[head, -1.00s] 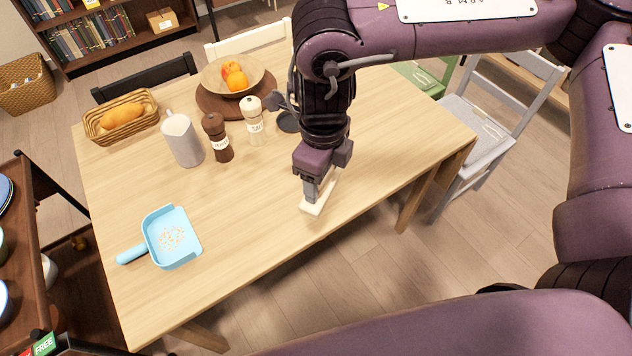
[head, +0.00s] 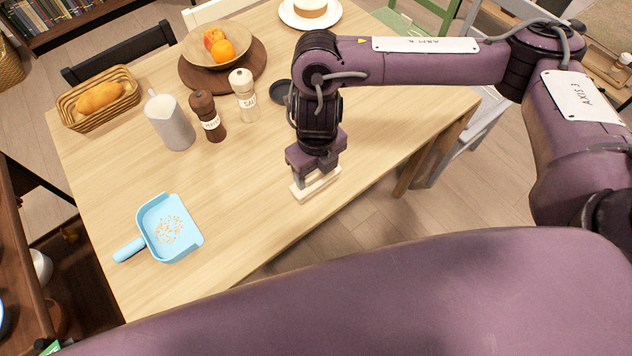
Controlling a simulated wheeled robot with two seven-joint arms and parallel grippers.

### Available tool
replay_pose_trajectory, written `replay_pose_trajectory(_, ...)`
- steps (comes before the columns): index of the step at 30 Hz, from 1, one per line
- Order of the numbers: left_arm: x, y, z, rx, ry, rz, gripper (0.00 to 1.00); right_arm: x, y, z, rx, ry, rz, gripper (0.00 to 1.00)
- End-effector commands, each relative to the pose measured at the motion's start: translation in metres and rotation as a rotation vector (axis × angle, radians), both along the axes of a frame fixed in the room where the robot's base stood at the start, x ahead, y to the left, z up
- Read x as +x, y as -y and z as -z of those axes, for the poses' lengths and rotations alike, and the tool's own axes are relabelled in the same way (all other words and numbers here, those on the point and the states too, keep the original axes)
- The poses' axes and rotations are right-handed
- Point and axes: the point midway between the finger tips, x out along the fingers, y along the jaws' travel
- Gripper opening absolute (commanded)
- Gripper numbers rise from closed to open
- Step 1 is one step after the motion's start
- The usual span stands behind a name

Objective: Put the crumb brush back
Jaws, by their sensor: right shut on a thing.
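The crumb brush (head: 325,185) is a pale, cream-coloured bar near the table's front edge, right of centre. My right gripper (head: 308,180) points down and is shut on it; the fingers hide part of the brush. I cannot tell whether the brush touches the table top. A light blue dustpan (head: 187,239) with crumbs (head: 170,229) in it lies at the left front of the table, its handle pointing left. My left gripper is not in view.
On the wooden table (head: 250,220) stand a grey pitcher (head: 171,122), a pepper mill (head: 208,117), a salt mill (head: 244,97), a bread basket (head: 75,113) and a fruit bowl (head: 193,47). A dark round coaster (head: 279,91) lies beside my right wrist. The table between dustpan and brush is clear.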

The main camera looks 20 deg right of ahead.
Motion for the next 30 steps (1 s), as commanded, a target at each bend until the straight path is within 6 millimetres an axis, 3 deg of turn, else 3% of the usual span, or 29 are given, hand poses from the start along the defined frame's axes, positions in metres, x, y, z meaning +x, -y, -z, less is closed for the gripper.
replay_pose_trajectory(1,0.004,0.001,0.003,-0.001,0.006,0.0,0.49,-0.001,0.0,0.011,0.001,-0.004,0.001,0.35)
replay_pose_trajectory(7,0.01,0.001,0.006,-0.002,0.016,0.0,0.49,0.0,0.0,0.027,0.001,-0.001,0.0,0.35)
replay_pose_trajectory(13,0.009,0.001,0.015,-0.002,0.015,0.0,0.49,-0.001,0.0,0.056,0.001,-0.003,0.0,0.35)
replay_pose_trajectory(27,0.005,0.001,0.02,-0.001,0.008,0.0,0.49,0.0,0.0,0.065,0.0,0.001,-0.001,0.35)
replay_pose_trajectory(28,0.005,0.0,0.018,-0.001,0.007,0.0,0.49,0.0,0.0,0.063,0.0,0.001,-0.001,0.67)
replay_pose_trajectory(30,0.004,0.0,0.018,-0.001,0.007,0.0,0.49,0.0,0.0,0.063,-0.001,0.001,-0.001,0.76)
